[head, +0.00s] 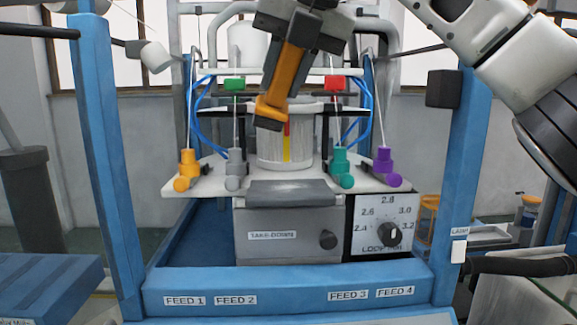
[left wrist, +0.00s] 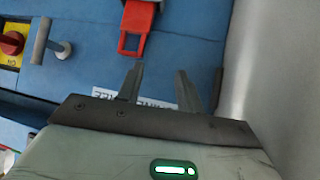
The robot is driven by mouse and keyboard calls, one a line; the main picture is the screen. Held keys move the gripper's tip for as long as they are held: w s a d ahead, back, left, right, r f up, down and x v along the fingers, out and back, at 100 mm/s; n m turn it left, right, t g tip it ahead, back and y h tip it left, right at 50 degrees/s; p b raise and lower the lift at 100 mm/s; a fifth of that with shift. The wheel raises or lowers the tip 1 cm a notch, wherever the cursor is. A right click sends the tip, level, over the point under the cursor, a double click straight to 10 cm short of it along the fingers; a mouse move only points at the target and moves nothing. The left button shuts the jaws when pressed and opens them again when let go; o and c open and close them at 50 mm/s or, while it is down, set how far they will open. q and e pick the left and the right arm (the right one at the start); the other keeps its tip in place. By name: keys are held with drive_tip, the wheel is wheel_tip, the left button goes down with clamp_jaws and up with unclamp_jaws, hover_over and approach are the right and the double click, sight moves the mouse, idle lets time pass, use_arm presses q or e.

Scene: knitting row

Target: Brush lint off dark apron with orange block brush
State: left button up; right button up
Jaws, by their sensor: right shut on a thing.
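The orange block brush (head: 285,75) is in my right gripper (head: 298,38), in the upper middle of the head view. The brush hangs tilted, with its lower end in front of the white cylinder of the knitting machine. My right gripper is shut on its upper part. My left gripper (left wrist: 158,70) shows only in the left wrist view. Its two fingers are apart with nothing between them, over a blue surface with a partly hidden label. I cannot make out a dark apron with certainty in either view.
The white cylinder (head: 285,150) stands on a white plate (head: 215,182) with coloured yarn feeders around it. Blue posts (head: 105,150) flank the machine, and a grey take-down box (head: 285,225) and dial (head: 389,233) sit below. The left wrist view shows a red buckle (left wrist: 136,30) near the fingers.

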idle(0.3)
drive_tip(key=shift+w+a+f+b, duration=0.1)
drive_tip(key=shift+f+b, duration=0.65)
drive_tip(key=shift+f, duration=0.35)
